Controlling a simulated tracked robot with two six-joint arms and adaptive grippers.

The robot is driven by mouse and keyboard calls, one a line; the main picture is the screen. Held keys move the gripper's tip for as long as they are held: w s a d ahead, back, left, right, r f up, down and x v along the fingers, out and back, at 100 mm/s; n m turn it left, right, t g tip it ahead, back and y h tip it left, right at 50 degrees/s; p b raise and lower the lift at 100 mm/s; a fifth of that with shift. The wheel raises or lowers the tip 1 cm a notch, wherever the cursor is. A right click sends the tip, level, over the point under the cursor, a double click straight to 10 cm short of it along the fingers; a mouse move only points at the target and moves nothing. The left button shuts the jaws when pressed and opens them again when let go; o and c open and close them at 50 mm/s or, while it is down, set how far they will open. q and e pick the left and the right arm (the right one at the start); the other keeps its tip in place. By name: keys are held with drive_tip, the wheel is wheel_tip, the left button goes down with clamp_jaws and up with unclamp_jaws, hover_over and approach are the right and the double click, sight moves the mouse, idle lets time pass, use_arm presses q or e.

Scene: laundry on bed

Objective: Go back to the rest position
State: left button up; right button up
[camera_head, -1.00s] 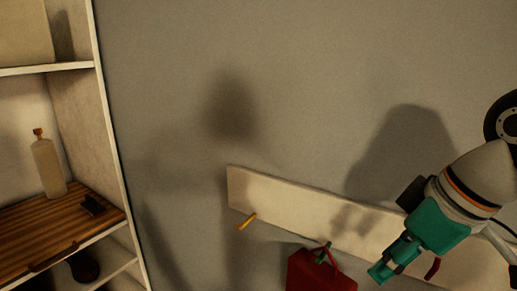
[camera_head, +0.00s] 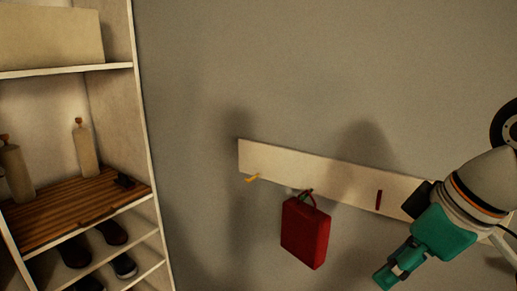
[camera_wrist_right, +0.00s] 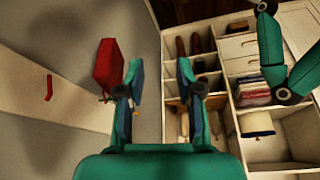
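My right gripper (camera_head: 388,276) is at the lower right of the head view, in front of the wall and to the right of a red bag (camera_head: 305,232). In the right wrist view its two teal fingers (camera_wrist_right: 163,82) are spread apart with nothing between them. The red bag hangs by its strap from the wall rail (camera_head: 310,168); it also shows left of the fingers in the wrist view (camera_wrist_right: 107,66), apart from them. A teal jointed part of mine (camera_wrist_right: 272,50) shows at the right of the wrist view; I cannot tell its finger state. My left gripper does not show in the head view.
A white shelf unit (camera_head: 145,150) stands at the left, with bottles (camera_head: 84,150) on a wooden board (camera_head: 60,213) and shoes (camera_head: 112,233) below. The rail has a yellow hook (camera_head: 252,178) and a red hook (camera_head: 379,199). The wall above the rail is bare.

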drive_tip(key=w+a+f+m, duration=0.1)
drive_tip(key=w+a+f, duration=0.1)
drive_tip(key=w+f, duration=0.35)
drive_tip(key=w+a+f, duration=0.2)
drive_tip(key=f, duration=0.6)
wheel_tip(320, 180, down, 22)
drive_tip(key=a+m+g, duration=0.2)
drive_tip(key=m, duration=0.1)
drive_tip(key=s+f+m, duration=0.3)
drive_tip(key=s+f, duration=0.5)
drive_tip(key=f, duration=0.2)
drive_tip(key=s+f+m+y, duration=0.1)
drive_tip(key=s+f+m, duration=0.2)
drive_tip(key=s+f, duration=0.6)
wheel_tip(320, 180, down, 3)
drive_tip(key=shift+a+r+g, duration=0.2)
drive_tip(key=shift+a+g, duration=0.05)
drive_tip(key=shift+g, duration=0.15)
